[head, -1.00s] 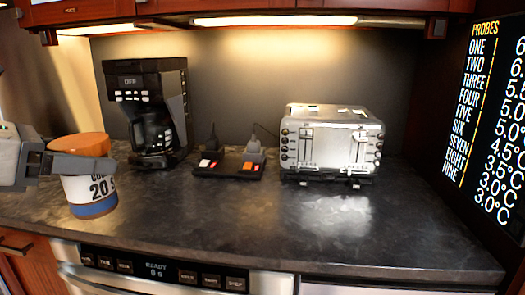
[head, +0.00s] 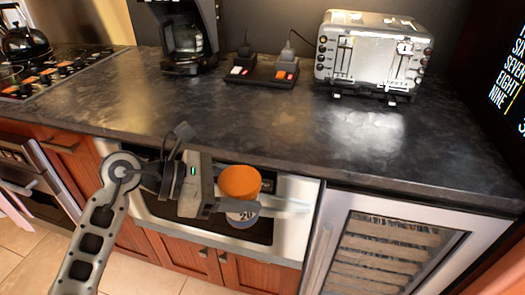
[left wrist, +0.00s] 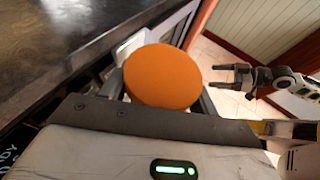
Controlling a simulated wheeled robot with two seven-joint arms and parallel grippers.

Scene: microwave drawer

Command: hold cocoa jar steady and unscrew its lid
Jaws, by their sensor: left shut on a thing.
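The cocoa jar (head: 242,216) has an orange lid (head: 239,182), which is on the jar. My left gripper (head: 246,207) is shut on the jar's body below the lid and holds it upright, off the counter, in front of the microwave drawer. In the left wrist view the orange lid (left wrist: 162,76) fills the space between the fingers and hides the jar's body. My right gripper (left wrist: 228,77) shows there to the right of the lid, apart from it, its fingers spread and empty. It is not in the head view.
The dark counter (head: 200,110) edge lies behind the jar. A coffee maker (head: 183,35), a switch box (head: 262,72) and a toaster (head: 372,50) stand at the back. A wine cooler (head: 390,250) is at the lower right. The counter's middle is clear.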

